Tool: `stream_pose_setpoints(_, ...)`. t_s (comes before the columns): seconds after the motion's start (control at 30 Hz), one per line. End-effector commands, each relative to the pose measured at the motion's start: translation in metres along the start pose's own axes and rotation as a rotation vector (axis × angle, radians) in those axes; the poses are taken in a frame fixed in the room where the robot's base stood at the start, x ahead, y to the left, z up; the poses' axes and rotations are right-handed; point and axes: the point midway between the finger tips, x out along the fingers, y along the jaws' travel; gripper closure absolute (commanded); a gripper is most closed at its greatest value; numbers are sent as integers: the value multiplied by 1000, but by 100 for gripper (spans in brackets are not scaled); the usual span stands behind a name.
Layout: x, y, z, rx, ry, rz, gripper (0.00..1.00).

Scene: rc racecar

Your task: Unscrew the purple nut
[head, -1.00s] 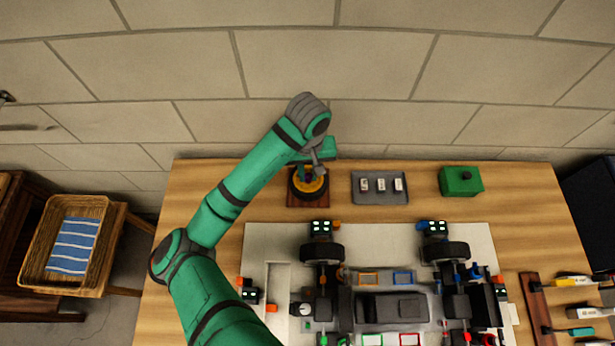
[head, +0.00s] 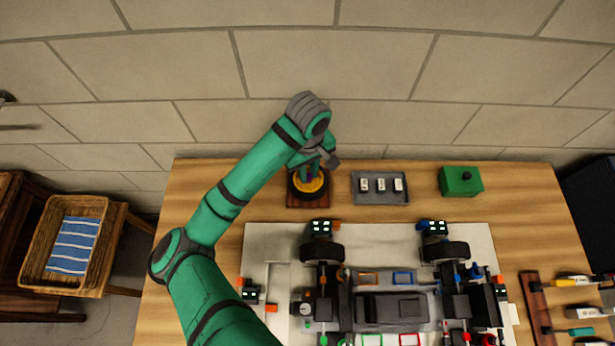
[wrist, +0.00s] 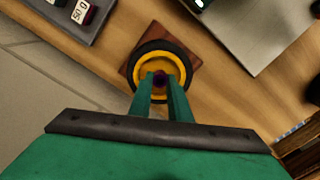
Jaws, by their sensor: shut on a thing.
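The purple nut (wrist: 160,79) shows in the wrist view at the centre of a wheel with a yellow rim and black tyre (wrist: 159,46). In the head view the wheel (head: 309,188) lies flat on a brown wooden base (head: 294,204) at the back left of the bench, partly covered by my gripper. My gripper (wrist: 161,82) points down at the wheel's centre, its two green fingers shut on the purple nut from either side. The lower part of the nut and any stud under it are hidden.
A grey tray with white labelled pieces (head: 380,200) stands right of the wheel, and a green box (head: 461,181) stands farther right. The racecar (head: 390,305) sits on a pale board in front. Screwdrivers (head: 570,331) lie at the right. The wall is close behind.

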Motion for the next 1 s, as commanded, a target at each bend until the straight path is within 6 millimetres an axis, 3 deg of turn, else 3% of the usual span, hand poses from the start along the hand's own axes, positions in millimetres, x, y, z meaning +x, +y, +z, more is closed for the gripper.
stream_pose_setpoints(1.0,-26,0,0,2,1,0,100)
